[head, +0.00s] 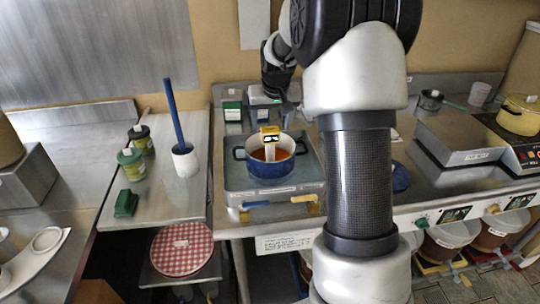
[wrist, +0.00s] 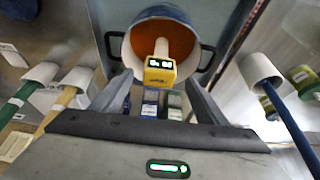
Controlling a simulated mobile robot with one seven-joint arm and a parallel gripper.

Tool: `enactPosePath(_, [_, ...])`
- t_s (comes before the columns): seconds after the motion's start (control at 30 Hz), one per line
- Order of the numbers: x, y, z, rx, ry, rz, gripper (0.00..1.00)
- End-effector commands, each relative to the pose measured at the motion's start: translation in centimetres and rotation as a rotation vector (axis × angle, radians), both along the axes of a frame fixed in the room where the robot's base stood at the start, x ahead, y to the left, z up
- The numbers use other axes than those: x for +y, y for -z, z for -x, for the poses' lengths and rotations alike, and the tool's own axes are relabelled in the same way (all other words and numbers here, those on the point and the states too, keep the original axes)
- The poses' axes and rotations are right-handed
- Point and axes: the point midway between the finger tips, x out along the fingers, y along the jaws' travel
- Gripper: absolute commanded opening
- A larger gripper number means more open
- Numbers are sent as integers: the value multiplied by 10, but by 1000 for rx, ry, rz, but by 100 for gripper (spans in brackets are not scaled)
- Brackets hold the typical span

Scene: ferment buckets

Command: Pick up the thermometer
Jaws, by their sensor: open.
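The thermometer (head: 270,135) has a yellow head with a dark display and a pale stem. It stands in a blue pot (head: 270,170) of orange liquid, its head above the rim. In the wrist view, the thermometer's yellow head (wrist: 160,71) lies in line with the gap between my fingers, and the pot's rim (wrist: 125,45) is behind it. My gripper (wrist: 158,84) is open and empty, its fingers on either side of that line. In the head view my dark gripper (head: 277,82) is above and behind the pot, partly hidden by my arm.
The pot stands on a grey-blue tray (head: 235,180). Green boxes (head: 232,110) stand behind it. To the left are a white cup (head: 185,160) with a blue stick, green jars (head: 131,166) and a checked round lid (head: 181,247). A yellow pot (head: 520,116) stands far right.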

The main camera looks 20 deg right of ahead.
Motion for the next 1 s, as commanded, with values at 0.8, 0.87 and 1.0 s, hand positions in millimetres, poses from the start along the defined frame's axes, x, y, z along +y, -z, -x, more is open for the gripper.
enactPosePath(0.8, [-7,50,-27,0,1,0,60])
enactPosePath(0.87, [-6,50,-27,0,1,0,50])
enactPosePath(1.0, [-6,50,-27,0,1,0,27])
